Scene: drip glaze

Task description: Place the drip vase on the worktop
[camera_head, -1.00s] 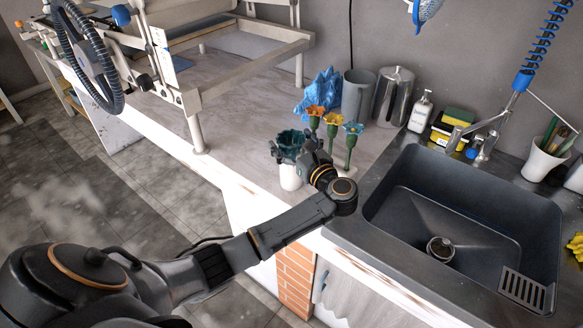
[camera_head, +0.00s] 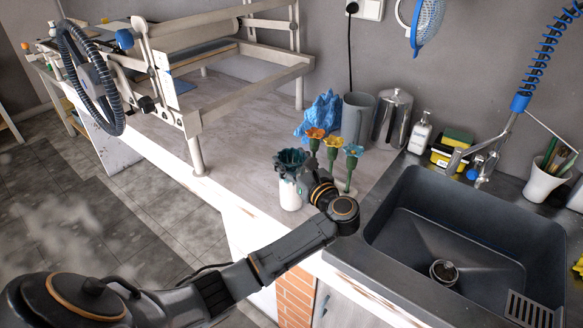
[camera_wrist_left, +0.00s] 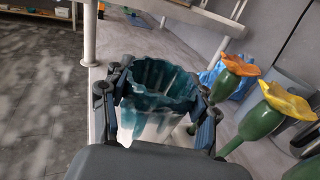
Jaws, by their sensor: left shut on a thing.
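The drip vase (camera_head: 290,194) has a white body and a dark teal, wavy rim with glaze running down. It is upright at the front edge of the worktop (camera_head: 250,128); I cannot tell whether its base touches the surface. My left gripper (camera_head: 304,172) reaches it from the right and is shut on it. In the left wrist view the fingers (camera_wrist_left: 160,100) lie on both sides of the vase (camera_wrist_left: 158,82), just below its rim. My right gripper is not in view.
Flower-shaped pieces with green stems (camera_head: 352,165) stand close to the right of the gripper. A blue crumpled cloth (camera_head: 319,112), a grey cylinder (camera_head: 356,118) and a metal canister (camera_head: 394,120) stand behind. A dark sink (camera_head: 470,235) lies right. The worktop left of the vase is clear below a frame (camera_head: 255,88).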

